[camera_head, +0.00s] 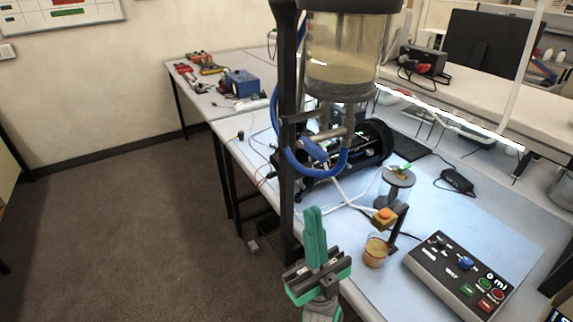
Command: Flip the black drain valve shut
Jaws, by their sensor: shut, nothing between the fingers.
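The clear sealed cylinder (345,55) stands at the top centre in the head view, with a sandy layer in its lower part and its top cut off by the frame. Grey metal fittings (338,133) hang under its base, and a blue hose (277,115) loops around them. I cannot clearly pick out the black drain valve or its lever position among these parts. My gripper (315,210) is at the lower centre, with its green fingers pointing up and together. It is shut and empty, below the fittings and apart from them.
A dark upright post (288,190) stands just behind my gripper. On the blue-topped bench are a beaker of orange liquid (375,252), an orange block (384,217) on a stand and a control box (462,276). Open floor (150,220) lies to the left.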

